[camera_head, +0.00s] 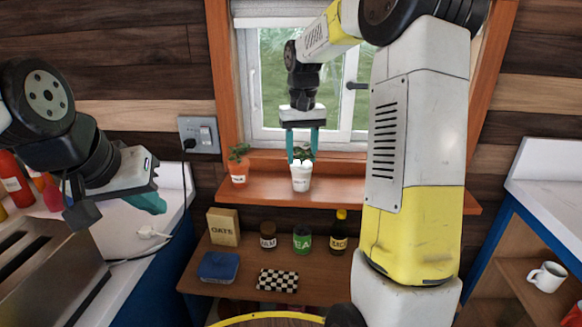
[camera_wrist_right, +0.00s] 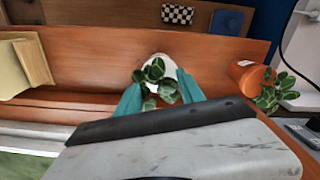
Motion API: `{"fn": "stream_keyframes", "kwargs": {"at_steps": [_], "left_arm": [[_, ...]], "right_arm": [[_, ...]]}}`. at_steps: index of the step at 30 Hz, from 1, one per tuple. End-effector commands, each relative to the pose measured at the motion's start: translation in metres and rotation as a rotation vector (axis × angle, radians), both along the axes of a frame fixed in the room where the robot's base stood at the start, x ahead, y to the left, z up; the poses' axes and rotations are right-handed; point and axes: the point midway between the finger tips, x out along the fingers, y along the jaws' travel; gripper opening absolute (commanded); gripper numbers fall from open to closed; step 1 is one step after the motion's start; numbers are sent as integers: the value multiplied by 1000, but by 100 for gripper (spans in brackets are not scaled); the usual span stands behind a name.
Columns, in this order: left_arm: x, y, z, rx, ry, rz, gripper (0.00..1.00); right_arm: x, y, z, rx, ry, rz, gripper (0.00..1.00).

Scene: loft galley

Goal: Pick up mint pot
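A white pot with a leafy green plant (camera_head: 300,180) stands upright on the wooden window shelf; its small label is hard to read. An orange pot with a plant (camera_head: 238,172) stands to its left, its label also too small to read. My right gripper (camera_head: 302,150) points down over the white pot, its teal fingers apart on either side of the leaves. In the wrist view, the white pot (camera_wrist_right: 153,104) shows between the fingertips of that gripper (camera_wrist_right: 160,88); contact is not clear. The orange pot (camera_wrist_right: 245,76) is off to the right there. My left gripper (camera_head: 145,200) hangs over the left counter; its opening is hidden.
The window shelf (camera_head: 265,188) is narrow. The lower shelf holds an oats box (camera_head: 223,226), jars (camera_head: 302,240), a bottle (camera_head: 340,230), a blue container (camera_head: 218,266) and a checkered item (camera_head: 277,280). A mug (camera_head: 547,277) sits at right.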

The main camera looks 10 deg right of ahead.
Motion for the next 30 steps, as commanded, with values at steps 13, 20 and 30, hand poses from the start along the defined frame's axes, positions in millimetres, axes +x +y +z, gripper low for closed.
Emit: {"fn": "stream_keyframes", "kwargs": {"at_steps": [13, 20, 30], "left_arm": [[0, 0, 0, 0, 0, 0, 0], [0, 0, 0, 0, 0, 0, 0], [0, 0, 0, 0, 0, 0, 0]], "right_arm": [[0, 0, 1, 0, -2, 0, 0], [1, 0, 4, 0, -3, 0, 0], [1, 0, 38, 0, -5, -1, 0]]}}
